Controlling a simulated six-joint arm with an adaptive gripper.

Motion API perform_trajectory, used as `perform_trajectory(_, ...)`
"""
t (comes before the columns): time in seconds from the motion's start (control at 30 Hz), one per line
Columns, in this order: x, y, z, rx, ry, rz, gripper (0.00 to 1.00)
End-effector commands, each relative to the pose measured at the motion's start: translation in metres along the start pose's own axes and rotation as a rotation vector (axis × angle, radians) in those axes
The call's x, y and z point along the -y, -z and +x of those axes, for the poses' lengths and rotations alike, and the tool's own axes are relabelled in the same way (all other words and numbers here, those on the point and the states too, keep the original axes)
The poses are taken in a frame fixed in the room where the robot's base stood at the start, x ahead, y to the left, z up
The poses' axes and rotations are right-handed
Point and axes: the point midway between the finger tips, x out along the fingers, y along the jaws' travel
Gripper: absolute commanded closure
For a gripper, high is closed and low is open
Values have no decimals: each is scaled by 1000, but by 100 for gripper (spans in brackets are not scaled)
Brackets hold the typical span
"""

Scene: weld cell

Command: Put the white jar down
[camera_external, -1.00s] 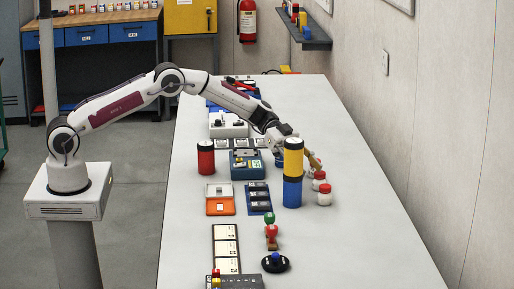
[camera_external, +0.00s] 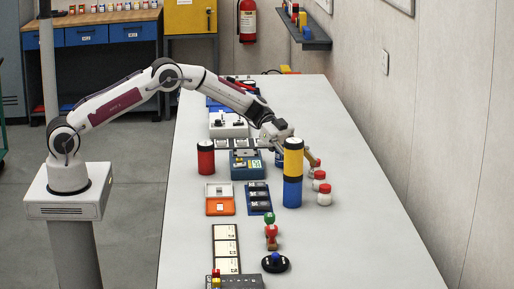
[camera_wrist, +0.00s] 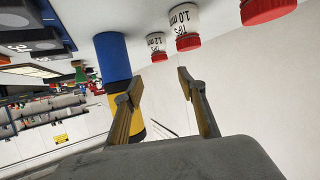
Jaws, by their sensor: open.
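Several white jars with red lids stand at the right of the bench, beside the tall stack. In the external view, one jar (camera_external: 324,199) is nearest the camera and another (camera_external: 318,185) is just behind it; a third is partly hidden near my gripper's fingers. The wrist view shows a small jar (camera_wrist: 157,43), a jar marked 1.0 mm (camera_wrist: 185,18) and a large red lid (camera_wrist: 266,10) cut off at the edge. My gripper (camera_wrist: 158,82) is open, with nothing seen between its fingers. It is partly behind the stack in the external view (camera_external: 313,161).
A blue, black and yellow cylinder stack (camera_external: 292,190) stands close to my gripper. The bench's right front (camera_external: 360,245) is clear.

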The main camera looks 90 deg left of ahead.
Motion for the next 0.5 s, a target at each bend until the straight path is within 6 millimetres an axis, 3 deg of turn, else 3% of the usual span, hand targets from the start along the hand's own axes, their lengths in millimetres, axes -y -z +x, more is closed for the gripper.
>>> perform_trajectory(0.27,6,18,-4,-11,42,14,60)
perform_trajectory(0.5,24,72,-22,-40,188,54,60)
